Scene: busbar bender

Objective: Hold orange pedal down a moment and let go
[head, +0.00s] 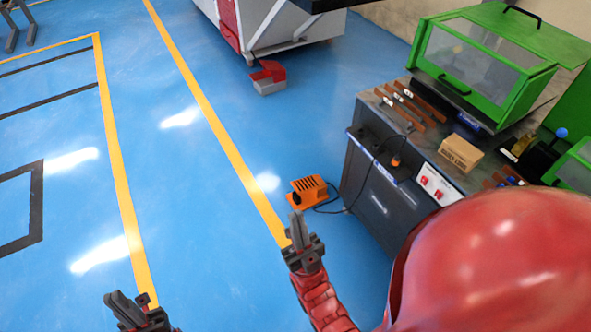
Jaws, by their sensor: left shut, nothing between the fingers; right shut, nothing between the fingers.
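The orange pedal (307,190) sits on the blue floor beside the dark machine cabinet, with a black cable running from it to the cabinet. My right gripper (296,220) is shut and empty. It appears just below the pedal in the head view, close to its near side; I cannot tell whether they touch. My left gripper (112,298) is shut and empty at the bottom left, far from the pedal. Part of my own red body covers the lower right of the view.
The dark cabinet (372,205) carries copper bars (412,103), a cardboard box (460,153) and a green guarded machine (480,60). A red and grey pedal (268,78) lies by a white machine (285,22) at the back. Open floor lies left of the yellow line (205,107).

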